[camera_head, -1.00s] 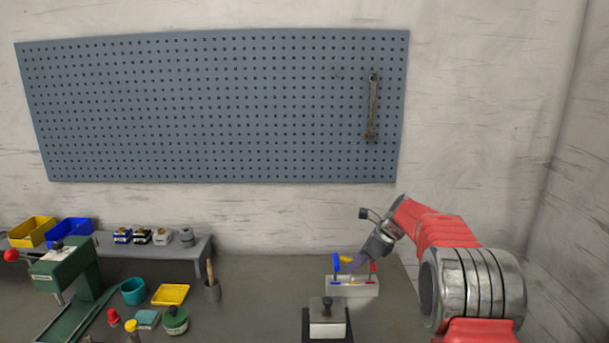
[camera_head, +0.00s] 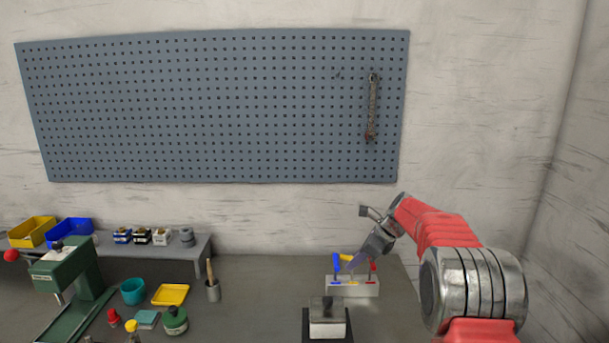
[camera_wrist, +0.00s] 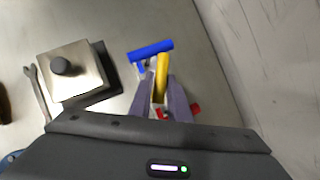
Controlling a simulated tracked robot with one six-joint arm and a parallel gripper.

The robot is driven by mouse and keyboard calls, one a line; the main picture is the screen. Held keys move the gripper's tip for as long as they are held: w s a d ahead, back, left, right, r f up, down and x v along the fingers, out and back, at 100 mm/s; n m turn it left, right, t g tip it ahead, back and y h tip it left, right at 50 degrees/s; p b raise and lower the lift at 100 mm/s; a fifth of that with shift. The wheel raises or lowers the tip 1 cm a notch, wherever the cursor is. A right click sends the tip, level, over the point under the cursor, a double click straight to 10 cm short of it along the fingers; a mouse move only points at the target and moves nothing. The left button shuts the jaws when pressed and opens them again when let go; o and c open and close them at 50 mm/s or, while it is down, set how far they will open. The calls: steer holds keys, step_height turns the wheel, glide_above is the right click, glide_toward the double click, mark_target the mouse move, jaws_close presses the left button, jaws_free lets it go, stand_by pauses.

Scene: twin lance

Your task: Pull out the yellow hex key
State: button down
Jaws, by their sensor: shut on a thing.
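The yellow hex key (camera_head: 346,257) stands at the white holder block (camera_head: 365,290), between a blue hex key (camera_head: 337,264) and a red one (camera_head: 373,267). In the wrist view the yellow hex key (camera_wrist: 160,78) lies between the two purple fingers of my gripper (camera_wrist: 162,95), which is shut on it. The blue hex key (camera_wrist: 151,51) is just beyond the fingertips, and the red one (camera_wrist: 194,109) is partly hidden behind the right finger. The lower part of the yellow key is hidden, so I cannot tell how deep it sits in the holder.
A metal block with a black knob (camera_head: 327,316) stands in front of the holder. A wrench (camera_wrist: 37,92) lies beside it. A wrench (camera_head: 371,107) hangs on the pegboard (camera_head: 215,105). A green press (camera_head: 70,270), bins and small pots stand at the left.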

steer(key=shift+r, duration=0.25)
steer(key=shift+r, duration=2.85)
steer(key=shift+s, duration=0.1)
